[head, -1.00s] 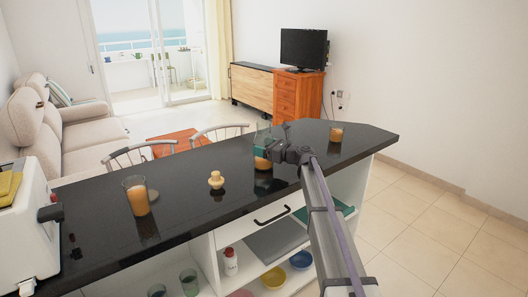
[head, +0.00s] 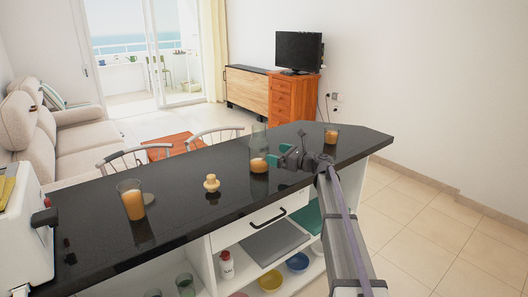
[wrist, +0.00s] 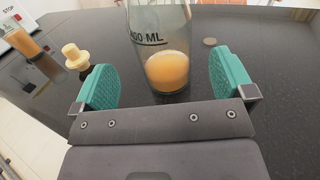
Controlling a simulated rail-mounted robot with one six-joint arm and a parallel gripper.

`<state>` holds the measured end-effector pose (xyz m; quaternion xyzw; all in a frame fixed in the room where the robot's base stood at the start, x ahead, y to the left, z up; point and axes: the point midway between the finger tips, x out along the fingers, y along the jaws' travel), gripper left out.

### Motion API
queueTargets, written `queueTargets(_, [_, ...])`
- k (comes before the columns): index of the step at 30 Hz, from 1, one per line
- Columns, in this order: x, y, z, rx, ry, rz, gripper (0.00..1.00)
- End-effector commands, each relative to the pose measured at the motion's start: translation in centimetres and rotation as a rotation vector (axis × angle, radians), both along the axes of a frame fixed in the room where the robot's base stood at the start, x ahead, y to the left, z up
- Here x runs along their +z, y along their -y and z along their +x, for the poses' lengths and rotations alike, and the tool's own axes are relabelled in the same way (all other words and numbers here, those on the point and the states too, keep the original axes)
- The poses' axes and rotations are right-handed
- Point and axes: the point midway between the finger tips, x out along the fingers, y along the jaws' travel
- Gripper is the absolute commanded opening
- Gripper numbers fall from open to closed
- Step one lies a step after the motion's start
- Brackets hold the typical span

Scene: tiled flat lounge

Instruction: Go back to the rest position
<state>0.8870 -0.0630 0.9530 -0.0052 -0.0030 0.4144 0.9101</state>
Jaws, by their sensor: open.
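My gripper (head: 278,157) is open and empty over the black counter (head: 190,170). In the wrist view its two green finger pads (wrist: 165,82) stand apart. A clear bottle (head: 259,150) with some orange liquid stands upright on the counter, just left of my gripper in the head view. In the wrist view the bottle (wrist: 162,55) stands beyond the pads, in line with the gap between them, with "ML" lettering on its side.
A glass of orange liquid (head: 132,200) and a small yellowish stopper-like object (head: 211,183) stand to the left. A white toaster-like appliance (head: 22,230) is at far left. Open tiled floor (head: 430,215) lies to the right.

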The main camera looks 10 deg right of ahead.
Motion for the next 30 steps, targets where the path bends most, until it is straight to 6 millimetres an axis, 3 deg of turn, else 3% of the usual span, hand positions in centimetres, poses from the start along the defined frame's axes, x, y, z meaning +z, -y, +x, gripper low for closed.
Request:
queueTargets(3, [0.0,1.8,-1.7,-0.002,0.0,0.0,1.0])
queueTargets(9, [0.0,2.9,-2.5,0.001,0.0,0.0,1.0])
queueTargets(16, [0.0,2.6,-2.7,0.004,0.003,-0.01,1.0])
queueTargets(19, [0.1,0.5,-4.8,0.043,0.037,-0.131,1.0])
queueTargets(20, [0.0,-0.6,-6.1,0.068,0.057,-0.202,1.0])
queueTargets(23, [-0.8,-5.4,-12.6,0.234,0.178,-0.563,1.0])
queueTargets(25, [-1.7,-8.4,-19.1,0.435,0.3,-0.878,1.0])
queueTargets(27, [-2.5,-9.9,-26.0,0.7,0.436,-1.18,1.0])
queueTargets(30, [-2.8,-9.4,-34.8,1.118,0.608,-1.497,1.0])
